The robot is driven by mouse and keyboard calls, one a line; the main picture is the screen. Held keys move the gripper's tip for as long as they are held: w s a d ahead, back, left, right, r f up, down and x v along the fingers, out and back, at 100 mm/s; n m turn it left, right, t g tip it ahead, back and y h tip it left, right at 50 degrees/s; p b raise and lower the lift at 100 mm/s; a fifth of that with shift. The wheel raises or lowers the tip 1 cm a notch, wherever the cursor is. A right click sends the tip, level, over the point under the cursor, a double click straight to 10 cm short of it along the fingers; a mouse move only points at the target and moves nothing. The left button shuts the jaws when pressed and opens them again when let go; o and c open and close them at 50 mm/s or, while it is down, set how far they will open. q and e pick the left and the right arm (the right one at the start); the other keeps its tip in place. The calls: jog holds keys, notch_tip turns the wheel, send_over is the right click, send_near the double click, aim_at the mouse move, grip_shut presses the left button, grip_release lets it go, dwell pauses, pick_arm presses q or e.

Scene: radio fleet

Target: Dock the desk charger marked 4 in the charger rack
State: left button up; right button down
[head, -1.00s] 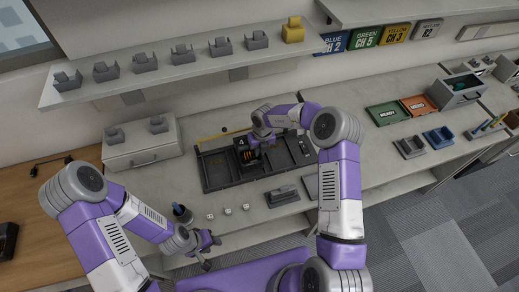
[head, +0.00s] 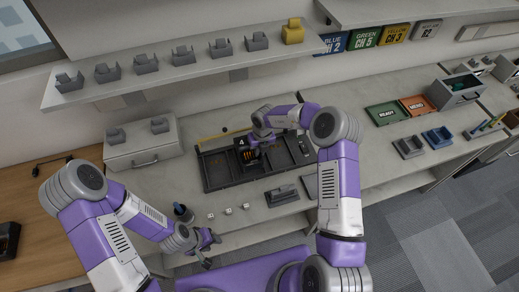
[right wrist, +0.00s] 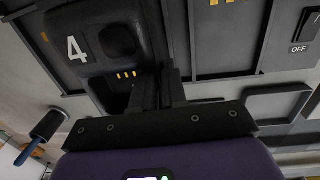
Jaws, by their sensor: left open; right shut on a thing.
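The black desk charger marked 4 (head: 246,153) is at the charger rack (head: 215,184), a dark tray with several bays on the counter. In the right wrist view the charger (right wrist: 95,45) shows its white 4 and small orange marks. My right gripper (head: 259,142) is shut on the charger; its fingers (right wrist: 158,90) are at the charger's edge. I cannot tell whether the charger is fully down in its bay. My left gripper (head: 207,245) is open and empty, in front of the counter's near edge.
A shelf of grey cradles (head: 183,54) hangs behind.

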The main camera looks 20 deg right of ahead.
dwell(0.7)
jog(key=shift+p, duration=0.4)
jog(key=shift+f+b, duration=0.95)
jog(key=shift+f, duration=1.25)
jog(key=c, duration=1.1)
grip_release()
jog(key=shift+f, duration=0.1)
notch_tip(320, 180, up, 8)
jog(key=shift+s+d+f, duration=0.15)
jog(key=shift+d, duration=0.15)
jog(key=shift+p, duration=0.35)
